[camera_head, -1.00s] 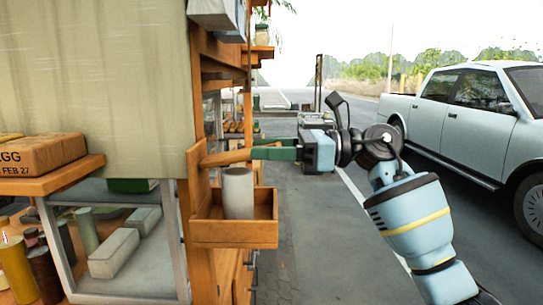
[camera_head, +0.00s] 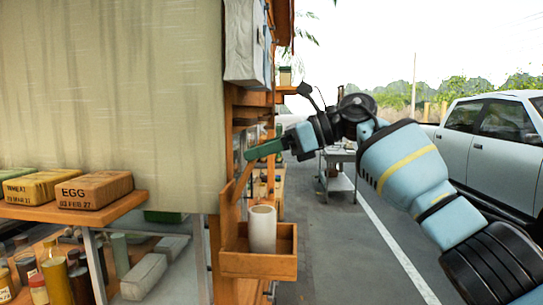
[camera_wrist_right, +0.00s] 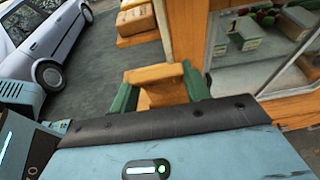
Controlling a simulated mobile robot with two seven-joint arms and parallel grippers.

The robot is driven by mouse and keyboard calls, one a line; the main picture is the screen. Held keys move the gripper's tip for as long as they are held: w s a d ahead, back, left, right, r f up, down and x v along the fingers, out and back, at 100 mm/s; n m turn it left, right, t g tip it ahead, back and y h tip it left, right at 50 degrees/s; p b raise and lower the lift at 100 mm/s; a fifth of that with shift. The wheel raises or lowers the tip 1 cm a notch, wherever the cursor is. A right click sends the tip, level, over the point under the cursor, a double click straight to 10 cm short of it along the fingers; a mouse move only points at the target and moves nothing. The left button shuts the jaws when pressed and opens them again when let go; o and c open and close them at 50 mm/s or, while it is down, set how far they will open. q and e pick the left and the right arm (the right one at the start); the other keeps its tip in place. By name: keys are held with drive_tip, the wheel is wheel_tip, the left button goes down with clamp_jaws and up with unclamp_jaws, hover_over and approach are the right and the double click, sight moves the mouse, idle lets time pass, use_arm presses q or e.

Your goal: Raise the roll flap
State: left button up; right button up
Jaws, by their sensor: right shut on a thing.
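The roll flap (camera_head: 110,90) is a pale beige cloth sheet hanging over the stall's upper left in the head view, its lower edge near the shelf. My right gripper (camera_head: 263,150) has green fingers and is beside the stall's post, to the right of the flap. It is shut on a wooden handle (camera_head: 239,179), which slants up from the post above a small tray. In the right wrist view, the green fingers (camera_wrist_right: 160,86) stand on either side of the orange wooden handle (camera_wrist_right: 155,76). My left gripper is not in view.
A small wooden tray (camera_head: 257,265) with a white cylinder (camera_head: 262,229) sits just under the handle. A shelf with an egg box (camera_head: 95,190) juts out at left. Jars stand below. A pickup truck (camera_head: 495,140) is on the right, with open pavement between.

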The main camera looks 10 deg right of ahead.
drive_tip(key=shift+a+r+h, duration=0.5)
drive_tip(key=shift+a+r, duration=0.25)
drive_tip(key=shift+a, duration=0.1)
drive_tip(key=shift+w+a+r, duration=0.1)
drive_tip(key=shift+a+r, duration=0.05)
drive_tip(key=shift+a, duration=0.15)
drive_tip(key=o, duration=1.4)
drive_tip(key=shift+a, duration=0.15)
drive_tip(key=shift+c, duration=0.2)
drive_tip(key=shift+w+f, duration=0.1)
drive_tip(key=shift+f, duration=0.15)
